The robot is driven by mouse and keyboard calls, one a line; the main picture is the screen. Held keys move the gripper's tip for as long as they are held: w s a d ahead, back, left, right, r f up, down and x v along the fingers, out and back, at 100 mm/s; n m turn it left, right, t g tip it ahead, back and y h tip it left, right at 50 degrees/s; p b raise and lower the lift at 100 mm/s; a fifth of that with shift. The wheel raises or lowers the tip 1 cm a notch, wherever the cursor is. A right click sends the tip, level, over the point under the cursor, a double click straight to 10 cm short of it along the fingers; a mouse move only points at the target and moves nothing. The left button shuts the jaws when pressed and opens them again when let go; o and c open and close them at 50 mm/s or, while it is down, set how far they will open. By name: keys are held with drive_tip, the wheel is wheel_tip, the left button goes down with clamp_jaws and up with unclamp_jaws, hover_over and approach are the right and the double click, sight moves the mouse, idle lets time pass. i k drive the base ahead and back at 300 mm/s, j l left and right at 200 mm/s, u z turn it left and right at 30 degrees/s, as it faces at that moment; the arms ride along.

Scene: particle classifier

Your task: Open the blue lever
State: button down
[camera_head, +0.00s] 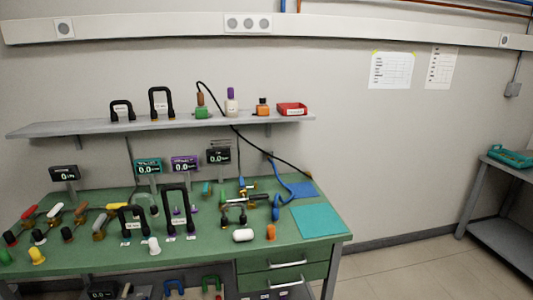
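A small blue upright part (242,183) shows at the back of the green workbench (190,262), right of its middle, beside a yellow and brass fitting (250,186). It looks like the blue lever, but it is too small to tell its exact position. My gripper is not in view.
Red (30,212), white (55,209) and yellow (120,206) levers stand at the bench's left. Black arches (177,190) and loose parts crowd the middle. A teal mat (318,221) lies at the right. A shelf (75,128) hangs above.

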sight(241, 179)
drive_tip(key=i+l, duration=0.6)
drive_tip(key=l, duration=0.2)
drive_tip(key=i+l+z, duration=0.1)
drive_tip(key=i+l, duration=0.5)
drive_tip(key=l, duration=0.15)
